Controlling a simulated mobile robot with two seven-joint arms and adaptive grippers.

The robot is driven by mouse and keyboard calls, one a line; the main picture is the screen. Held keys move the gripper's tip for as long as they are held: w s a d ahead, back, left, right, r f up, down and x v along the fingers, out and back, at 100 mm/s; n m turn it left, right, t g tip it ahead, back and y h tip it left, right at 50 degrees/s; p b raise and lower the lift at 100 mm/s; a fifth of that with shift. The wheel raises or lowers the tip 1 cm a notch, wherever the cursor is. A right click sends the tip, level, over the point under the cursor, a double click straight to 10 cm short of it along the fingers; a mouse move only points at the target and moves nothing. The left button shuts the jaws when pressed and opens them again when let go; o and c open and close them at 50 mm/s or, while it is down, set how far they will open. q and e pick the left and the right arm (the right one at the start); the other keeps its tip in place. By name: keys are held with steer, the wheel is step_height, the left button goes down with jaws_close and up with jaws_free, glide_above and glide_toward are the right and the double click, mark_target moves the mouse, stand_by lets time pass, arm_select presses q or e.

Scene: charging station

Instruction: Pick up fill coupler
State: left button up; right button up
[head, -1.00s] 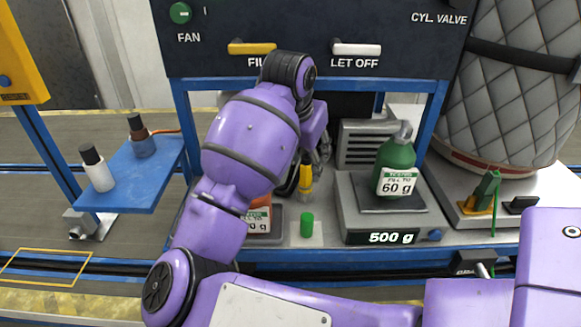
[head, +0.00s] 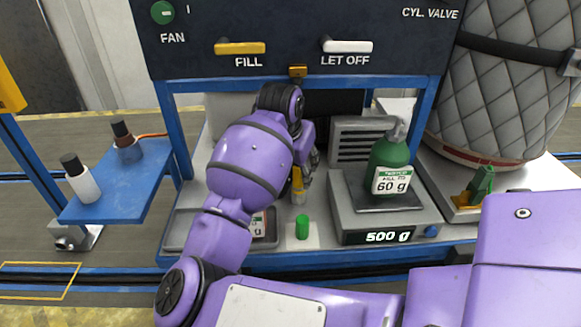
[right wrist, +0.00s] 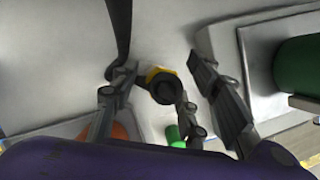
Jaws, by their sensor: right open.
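The fill coupler (head: 298,188) is a small yellow upright piece on the bench under the blue frame, partly covered by my right gripper. In the right wrist view the coupler (right wrist: 163,86) shows from above as a dark round top with a yellow collar. It lies between the spread fingers of my right gripper (right wrist: 160,75), nearer the left finger. I cannot tell whether a finger touches it. In the head view my right gripper (head: 311,165) is mostly hidden by my own purple arm. My left gripper is not in view.
A green cylinder (head: 390,160) stands on the 500 g scale (head: 352,218) to the right. A small green cap (head: 302,228) stands in front of the coupler. An orange object (right wrist: 118,131) sits to the left. The control panel (head: 300,30) hangs above. A blue shelf (head: 115,195) holds two bottles.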

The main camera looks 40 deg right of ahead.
jaws_close()
steer(key=shift+r, duration=0.1)
stand_by(0.3)
